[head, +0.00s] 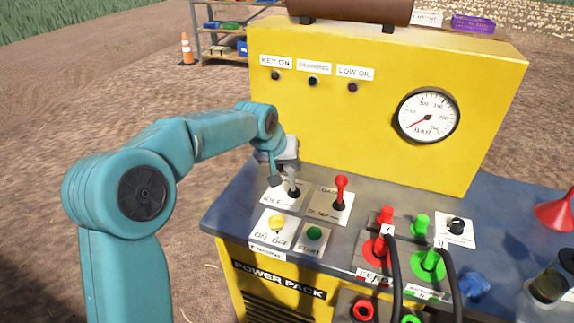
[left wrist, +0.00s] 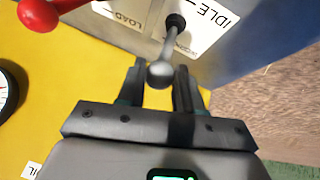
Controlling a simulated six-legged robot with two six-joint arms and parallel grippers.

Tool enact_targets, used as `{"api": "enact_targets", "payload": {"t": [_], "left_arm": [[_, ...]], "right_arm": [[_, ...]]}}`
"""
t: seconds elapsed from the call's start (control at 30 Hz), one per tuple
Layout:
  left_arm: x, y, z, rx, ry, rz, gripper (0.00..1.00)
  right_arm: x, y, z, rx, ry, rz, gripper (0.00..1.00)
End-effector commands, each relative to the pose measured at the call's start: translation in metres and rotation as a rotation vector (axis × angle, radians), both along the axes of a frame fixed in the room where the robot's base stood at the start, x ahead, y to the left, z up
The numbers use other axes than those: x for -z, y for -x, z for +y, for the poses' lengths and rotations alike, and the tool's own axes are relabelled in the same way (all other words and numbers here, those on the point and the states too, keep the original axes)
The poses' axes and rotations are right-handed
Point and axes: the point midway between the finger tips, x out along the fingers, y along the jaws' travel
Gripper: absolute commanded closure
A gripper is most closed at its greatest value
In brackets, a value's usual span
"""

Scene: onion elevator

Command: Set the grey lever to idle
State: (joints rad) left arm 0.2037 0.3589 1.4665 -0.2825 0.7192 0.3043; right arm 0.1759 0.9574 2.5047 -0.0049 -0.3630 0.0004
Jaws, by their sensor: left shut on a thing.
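The grey lever (head: 291,180) stands on a white plate marked IDLE (head: 271,200) on the yellow power pack's blue top. In the head view my left gripper (head: 288,172) comes down over it from behind and hides its upper end. In the left wrist view the lever's round grey knob (left wrist: 160,75) sits between the two dark fingers of my left gripper (left wrist: 160,70), which is shut on it. The word IDLE (left wrist: 212,14) shows beside the lever's base there. My right gripper is in neither view.
A red lever (head: 341,188) on a LOAD/DUMP plate stands close to the right. Red and green couplings with dark hoses fill the panel's right side. The upright yellow panel (head: 390,60) rises behind.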

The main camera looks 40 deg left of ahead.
Motion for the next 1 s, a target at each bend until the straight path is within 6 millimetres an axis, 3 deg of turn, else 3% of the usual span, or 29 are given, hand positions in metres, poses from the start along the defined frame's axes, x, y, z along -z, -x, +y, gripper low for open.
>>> {"api": "enact_targets", "payload": {"t": [0.07,0.1,0.17,0.2,0.57,0.67,1.0], "left_arm": [[0.005,0.002,0.0,0.001,0.002,0.014,1.0],[0.005,0.003,-0.001,0.001,0.002,0.014,0.62],[0.004,0.003,-0.001,0.001,0.002,0.013,0.42],[0.004,0.003,-0.001,0.001,0.002,0.012,0.4],[-0.005,0.007,-0.001,0.0,0.001,0.004,0.4],[-0.019,0.016,-0.001,0.0,0.0,0.001,0.4],[-0.096,0.061,-0.001,0.0,0.001,0.002,0.4]], "right_arm": [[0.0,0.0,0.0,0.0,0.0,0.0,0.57],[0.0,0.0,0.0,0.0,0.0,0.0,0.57],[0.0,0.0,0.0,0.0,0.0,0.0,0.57],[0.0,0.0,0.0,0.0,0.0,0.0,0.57],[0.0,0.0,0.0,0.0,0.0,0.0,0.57],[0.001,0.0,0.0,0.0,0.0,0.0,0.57],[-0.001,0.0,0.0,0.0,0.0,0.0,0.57]]}}
